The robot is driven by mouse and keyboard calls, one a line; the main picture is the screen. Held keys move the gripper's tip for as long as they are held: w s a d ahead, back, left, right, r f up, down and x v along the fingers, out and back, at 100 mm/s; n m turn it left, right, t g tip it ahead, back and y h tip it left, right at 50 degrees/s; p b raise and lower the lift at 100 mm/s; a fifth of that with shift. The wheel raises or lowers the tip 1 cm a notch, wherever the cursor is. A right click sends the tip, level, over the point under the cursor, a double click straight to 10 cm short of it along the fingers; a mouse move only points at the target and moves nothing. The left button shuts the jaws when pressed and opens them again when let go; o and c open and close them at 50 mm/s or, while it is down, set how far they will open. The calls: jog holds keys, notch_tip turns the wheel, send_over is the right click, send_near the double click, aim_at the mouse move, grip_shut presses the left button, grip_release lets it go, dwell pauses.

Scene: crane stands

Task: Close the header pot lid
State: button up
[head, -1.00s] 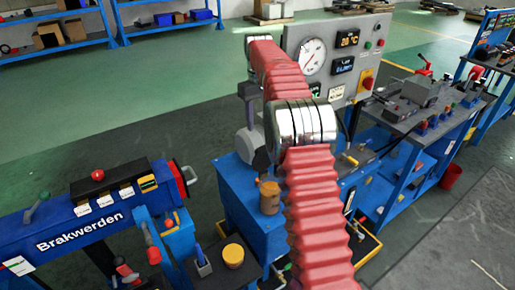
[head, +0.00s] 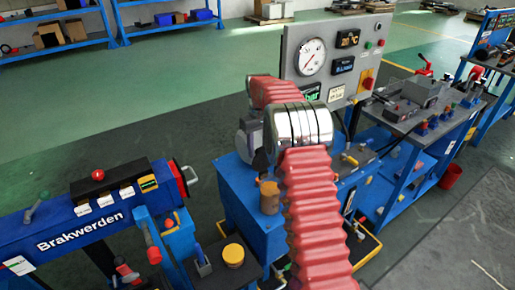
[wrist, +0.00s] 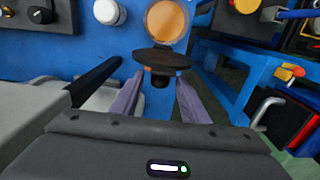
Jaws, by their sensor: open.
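In the wrist view my gripper (wrist: 158,77) is open, with its two grey fingers spread apart. A dark, flat round piece, which looks like the header pot lid (wrist: 161,58), lies just past the fingertips and is seen nearly edge-on. A short dark stem and a pale stub hang below it, between the fingers. Behind it is a round orange face in a pale rim (wrist: 168,22); I cannot tell whether it is the pot's opening. In the head view my red-sleeved arm hides the gripper and the lid.
A brown-orange cylinder (head: 269,198) stands on the blue bench (head: 235,190) beside my arm. A gauge panel (head: 335,60) rises behind. A yellow-topped pot (head: 233,254) is in front. A blue "Brakwerden" bench (head: 90,228) is at left.

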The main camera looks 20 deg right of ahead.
jog(key=shift+c, duration=0.5)
grip_shut()
jog(key=shift+a, duration=0.2)
jog(key=shift+d, duration=0.15)
